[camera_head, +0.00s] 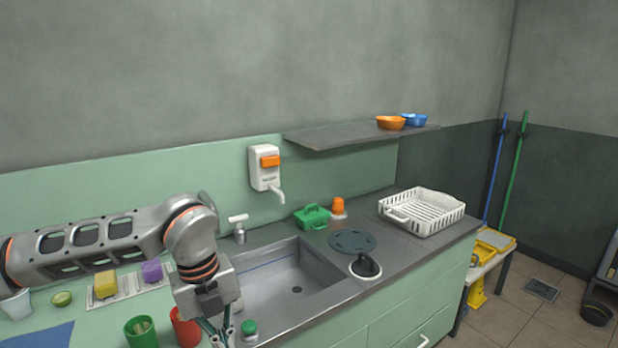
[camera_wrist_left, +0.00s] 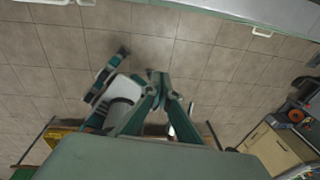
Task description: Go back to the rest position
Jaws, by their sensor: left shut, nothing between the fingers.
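My left arm reaches in from the left in the head view. My left gripper (camera_head: 222,338) points down in front of the sink, partly cut off by the lower picture edge. In the left wrist view its fingers (camera_wrist_left: 158,77) are close together over the tiled floor, with nothing seen between them. It holds none of the counter items. My right gripper does not show clearly in either view.
The sink (camera_head: 297,289) lies right of my left gripper. A red cup (camera_head: 186,328), a green cup (camera_head: 140,332) and a green-capped bottle (camera_head: 249,329) stand close to it. A white dish rack (camera_head: 424,211) stands farther right. Tiled floor (camera_wrist_left: 230,60) is open below.

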